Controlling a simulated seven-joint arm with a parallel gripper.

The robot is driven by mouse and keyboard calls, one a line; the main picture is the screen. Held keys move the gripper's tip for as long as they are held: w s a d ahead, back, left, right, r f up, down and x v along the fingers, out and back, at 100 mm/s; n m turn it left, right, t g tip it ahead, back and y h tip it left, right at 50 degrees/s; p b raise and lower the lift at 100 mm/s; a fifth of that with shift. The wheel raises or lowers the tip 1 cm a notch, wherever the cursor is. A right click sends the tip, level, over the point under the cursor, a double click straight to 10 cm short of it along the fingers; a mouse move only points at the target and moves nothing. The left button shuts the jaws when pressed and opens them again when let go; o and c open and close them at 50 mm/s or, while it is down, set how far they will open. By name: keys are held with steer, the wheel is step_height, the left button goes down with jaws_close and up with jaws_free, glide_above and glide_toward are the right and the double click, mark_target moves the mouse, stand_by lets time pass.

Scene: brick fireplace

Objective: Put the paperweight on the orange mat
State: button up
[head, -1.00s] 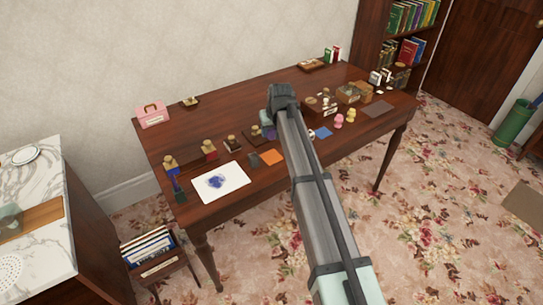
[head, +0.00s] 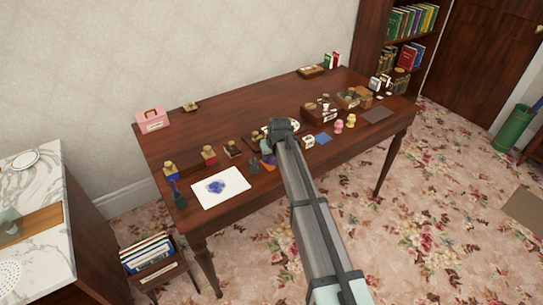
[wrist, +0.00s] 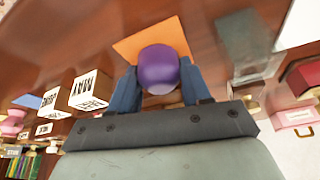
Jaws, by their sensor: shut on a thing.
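The paperweight is a shiny purple ball (wrist: 158,72) in the wrist view. My gripper (wrist: 160,88) is shut on it, with one blue finger on each side. The orange mat (wrist: 135,46) shows just past the ball, which overlaps its near part. I cannot tell whether the ball touches the mat or is held above it. In the head view my gripper (head: 262,160) is over the mat near the table's front edge, and only a small orange piece of the mat (head: 267,168) shows. The ball cannot be made out there.
The wooden table (head: 230,110) also holds a white sheet with a blue blot (head: 220,187) to the left, several stamps, and a blue mat (head: 323,138) to the right. Lettered white cubes (wrist: 91,90) stand close to my gripper.

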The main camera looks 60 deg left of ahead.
steer(key=shift+f, duration=0.1)
steer(key=o, duration=1.2)
steer(key=shift+c, duration=0.2)
steer(key=v, duration=1.2)
